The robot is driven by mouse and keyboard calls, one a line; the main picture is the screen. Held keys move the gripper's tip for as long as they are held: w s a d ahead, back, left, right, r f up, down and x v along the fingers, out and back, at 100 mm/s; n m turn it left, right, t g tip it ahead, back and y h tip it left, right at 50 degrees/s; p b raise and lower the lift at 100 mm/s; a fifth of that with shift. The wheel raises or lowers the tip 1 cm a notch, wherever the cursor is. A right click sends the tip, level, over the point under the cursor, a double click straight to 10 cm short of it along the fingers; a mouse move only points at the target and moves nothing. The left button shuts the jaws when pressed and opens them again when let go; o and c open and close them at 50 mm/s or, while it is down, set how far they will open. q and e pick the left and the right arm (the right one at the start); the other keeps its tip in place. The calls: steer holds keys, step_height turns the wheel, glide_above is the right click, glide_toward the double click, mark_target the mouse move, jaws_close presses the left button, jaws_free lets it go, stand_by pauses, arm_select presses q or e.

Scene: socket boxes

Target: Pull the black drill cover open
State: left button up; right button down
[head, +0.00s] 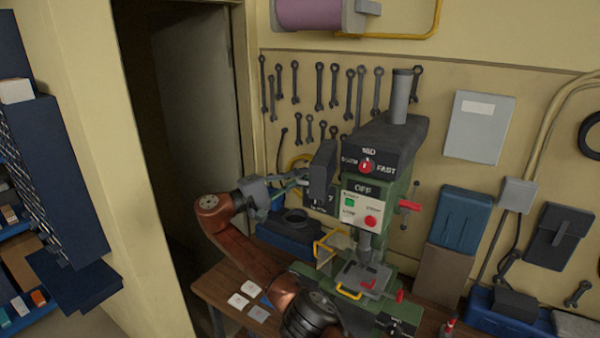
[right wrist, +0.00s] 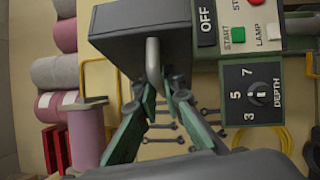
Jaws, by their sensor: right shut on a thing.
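The drill press stands on the bench, with its grey-black top (head: 385,138) and its green and white control panel (head: 362,210) facing out. The black drill cover (head: 323,172) stands at the left side of the drill head. In the right wrist view the cover (right wrist: 140,38) is a dark box with a grey bar handle (right wrist: 153,62). My right gripper (head: 298,181) reaches the cover from the left. In the right wrist view its green fingers (right wrist: 160,88) are shut on the handle. My left gripper is in neither view.
A wooden bench (head: 215,289) carries the drill, with white cards (head: 248,288) at its left. Wrenches (head: 320,86) hang on the wall behind. A depth dial (right wrist: 262,94) sits beside the cover. A dark doorway (head: 185,130) is at left.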

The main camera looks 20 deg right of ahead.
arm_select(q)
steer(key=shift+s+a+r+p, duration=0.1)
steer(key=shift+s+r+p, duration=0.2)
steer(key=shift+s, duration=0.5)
arm_select(e)
steer(key=shift+w+a+m+g, duration=0.25)
steer(key=shift+w+m+g, duration=0.05)
steer(key=shift+w+g, duration=0.1)
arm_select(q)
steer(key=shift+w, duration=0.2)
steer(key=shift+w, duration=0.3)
arm_select(e)
steer(key=c, duration=2.3)
jaws_free()
steer(key=shift+w, duration=0.1)
